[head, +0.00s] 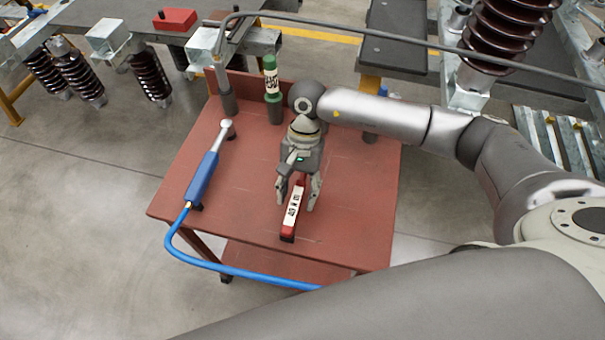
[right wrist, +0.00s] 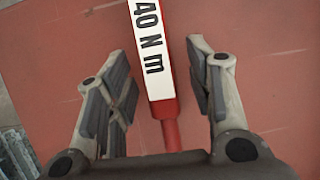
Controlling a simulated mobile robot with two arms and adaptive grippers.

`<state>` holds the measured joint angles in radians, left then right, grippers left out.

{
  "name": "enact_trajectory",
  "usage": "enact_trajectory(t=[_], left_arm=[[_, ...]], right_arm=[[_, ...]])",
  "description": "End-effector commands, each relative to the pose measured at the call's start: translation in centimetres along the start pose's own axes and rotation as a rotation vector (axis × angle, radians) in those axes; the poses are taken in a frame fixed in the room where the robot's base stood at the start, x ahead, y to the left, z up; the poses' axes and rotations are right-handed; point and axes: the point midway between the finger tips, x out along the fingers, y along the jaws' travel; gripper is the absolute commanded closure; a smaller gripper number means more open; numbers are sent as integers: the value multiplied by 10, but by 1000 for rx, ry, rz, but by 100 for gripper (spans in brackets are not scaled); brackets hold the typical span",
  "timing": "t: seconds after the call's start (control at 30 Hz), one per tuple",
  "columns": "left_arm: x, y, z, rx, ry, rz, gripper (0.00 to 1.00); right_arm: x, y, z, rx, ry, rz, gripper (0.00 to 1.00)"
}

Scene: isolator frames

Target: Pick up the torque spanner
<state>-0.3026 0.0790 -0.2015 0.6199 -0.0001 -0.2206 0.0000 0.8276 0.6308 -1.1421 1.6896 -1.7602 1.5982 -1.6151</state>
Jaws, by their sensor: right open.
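The torque spanner (head: 292,212) is a red bar with a white label reading "40 N m". It stands out from the red table top, its near end toward me. My right gripper (head: 299,198) is above it with its fingers open, one on each side of the bar. In the right wrist view the spanner (right wrist: 151,45) runs between the two open fingers of the gripper (right wrist: 160,78), with visible gaps on both sides. Its thinner red end passes down toward the palm. The far part of the spanner is hidden by my gripper in the head view. My left gripper is out of view.
A blue-handled tool (head: 204,177) with a blue hose (head: 240,274) lies on the left of the red table (head: 345,225). A green-and-white cylinder (head: 271,76) stands in a holder at the back. The table's right front is bare.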

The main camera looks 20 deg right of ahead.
Motion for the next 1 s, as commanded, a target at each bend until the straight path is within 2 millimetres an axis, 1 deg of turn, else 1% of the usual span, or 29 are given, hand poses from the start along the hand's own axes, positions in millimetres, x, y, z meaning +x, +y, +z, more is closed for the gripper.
enact_trajectory(t=[0.1, 0.33, 0.7, 1.0], left_arm=[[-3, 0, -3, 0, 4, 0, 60], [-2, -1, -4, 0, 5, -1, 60], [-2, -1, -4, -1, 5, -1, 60], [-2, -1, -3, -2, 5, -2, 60]], right_arm=[[9, 0, 1, 1, -1, 1, 52], [11, 0, 0, 1, 0, 0, 52], [10, 0, 0, 1, 0, 0, 99], [9, -1, 0, 0, 1, -3, 100]])
